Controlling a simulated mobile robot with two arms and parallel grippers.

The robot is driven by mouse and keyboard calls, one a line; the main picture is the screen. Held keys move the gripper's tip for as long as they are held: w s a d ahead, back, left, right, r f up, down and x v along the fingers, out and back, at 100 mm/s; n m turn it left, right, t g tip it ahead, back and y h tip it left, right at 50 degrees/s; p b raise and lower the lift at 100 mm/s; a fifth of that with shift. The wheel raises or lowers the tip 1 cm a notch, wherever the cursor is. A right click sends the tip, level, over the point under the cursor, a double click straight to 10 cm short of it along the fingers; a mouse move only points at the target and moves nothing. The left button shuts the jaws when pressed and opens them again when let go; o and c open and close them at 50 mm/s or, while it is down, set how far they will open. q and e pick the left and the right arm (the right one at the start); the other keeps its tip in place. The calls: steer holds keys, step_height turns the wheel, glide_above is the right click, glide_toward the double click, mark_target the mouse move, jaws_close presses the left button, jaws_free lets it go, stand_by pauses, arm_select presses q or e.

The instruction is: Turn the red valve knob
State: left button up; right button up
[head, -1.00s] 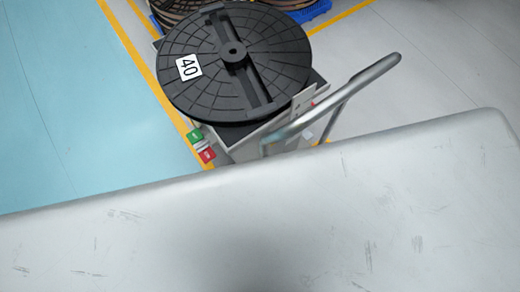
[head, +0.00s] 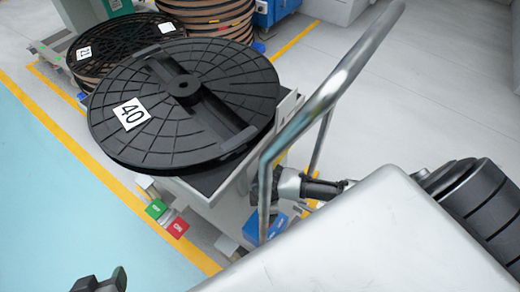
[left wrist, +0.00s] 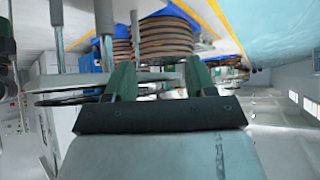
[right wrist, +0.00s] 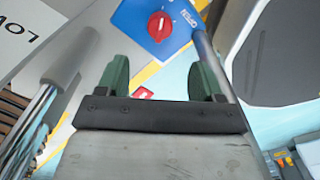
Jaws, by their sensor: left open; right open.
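The red valve knob (right wrist: 160,26) is round with a white mark and sits on a blue panel (right wrist: 138,12) labelled OPEN, at the top of the right wrist view. My right gripper (right wrist: 158,64) is open and empty, its green fingers apart, with the knob ahead of it and between the finger directions, not touching. The head view shows a blue panel (head: 268,234) below the cart's rail; the knob does not show there. My left gripper (head: 98,283) is at the bottom left of the head view. It is open and empty in the left wrist view (left wrist: 158,66).
A black reel marked 40 (head: 225,85) lies on a grey cart with a bent metal rail (head: 335,85) close to my right arm. Green (head: 156,208) and red (head: 177,228) tags hang at its front. More reels (head: 212,18) stand behind. The blue floor at left is clear.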

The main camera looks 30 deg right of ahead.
step_height(320, 180, down, 6)
steer(key=shift+r+b, duration=0.25)
steer(key=shift+b, duration=1)
step_height(320, 180, down, 4)
steer(key=shift+f+b, duration=0.2)
steer(key=shift+b, duration=0.85)
arm_select(q)
steer(key=w+d+r+t+h, duration=0.2)
steer(key=r+t, duration=0.4)
steer(key=r, duration=0.1)
steer(key=w+d+r+t+h, duration=0.2)
steer(key=w+r+t, duration=0.1)
steer(key=r+t, duration=0.4)
steer(key=shift+m, duration=0.4)
arm_select(e)
steer(key=shift+f, duration=0.35)
steer(key=c, duration=0.9)
arm_select(q)
steer(key=shift+f, duration=0.1)
